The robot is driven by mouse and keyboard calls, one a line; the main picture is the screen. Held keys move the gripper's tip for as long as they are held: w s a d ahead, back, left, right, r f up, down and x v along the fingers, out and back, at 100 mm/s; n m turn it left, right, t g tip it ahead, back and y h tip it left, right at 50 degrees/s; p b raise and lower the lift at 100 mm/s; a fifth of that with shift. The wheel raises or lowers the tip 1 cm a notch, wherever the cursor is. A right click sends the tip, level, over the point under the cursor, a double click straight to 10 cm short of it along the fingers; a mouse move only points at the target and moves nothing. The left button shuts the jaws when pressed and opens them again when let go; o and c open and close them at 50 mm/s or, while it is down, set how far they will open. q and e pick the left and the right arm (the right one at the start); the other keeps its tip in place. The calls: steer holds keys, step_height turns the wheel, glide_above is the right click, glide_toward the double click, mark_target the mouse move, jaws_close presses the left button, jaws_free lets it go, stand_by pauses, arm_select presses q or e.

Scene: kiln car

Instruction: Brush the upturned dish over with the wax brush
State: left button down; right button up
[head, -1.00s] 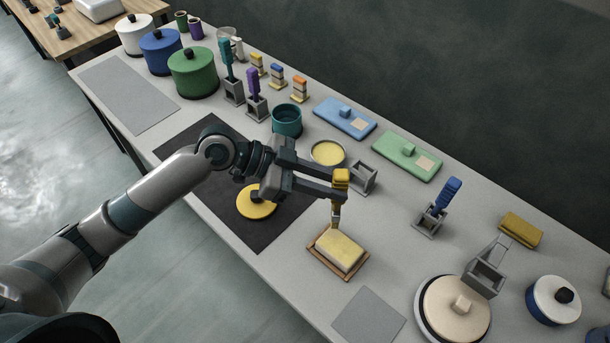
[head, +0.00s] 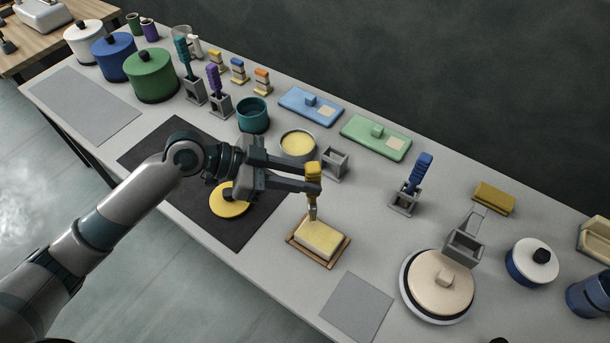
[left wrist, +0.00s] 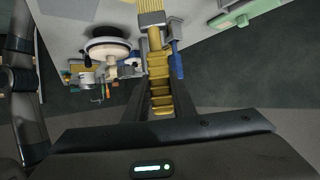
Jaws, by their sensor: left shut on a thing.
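My left gripper (head: 315,180) is shut on the handle of the yellow wax brush (head: 313,175), which points down. The brush's lower end is at the back edge of a pale yellow, rectangular piece (head: 321,239) that looks like the upturned dish. I cannot tell whether they touch. This piece lies on a wooden board (head: 328,264). In the left wrist view, the brush (left wrist: 159,85) stands between the fingers, bristle end at the top edge. A round bowl of yellow wax (head: 298,144) stands behind the gripper. My right gripper is not in view.
An empty grey holder (head: 335,164) stands behind the brush. A blue brush (head: 417,173) stands in another holder to the right. A cream round piece (head: 440,283) sits on a turntable at front right. A yellow lid (head: 229,206) lies on the dark mat (head: 160,160).

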arm_select(q)
step_height(320, 180, down, 3)
steer(key=shift+f+b, duration=0.1)
steer(key=shift+b, duration=0.9)
stand_by(0.5)
steer(key=shift+s+d+p, duration=0.15)
steer(key=shift+s+p, duration=0.15)
steer(key=shift+s, duration=0.8)
steer(key=shift+f, duration=0.2)
stand_by(0.4)
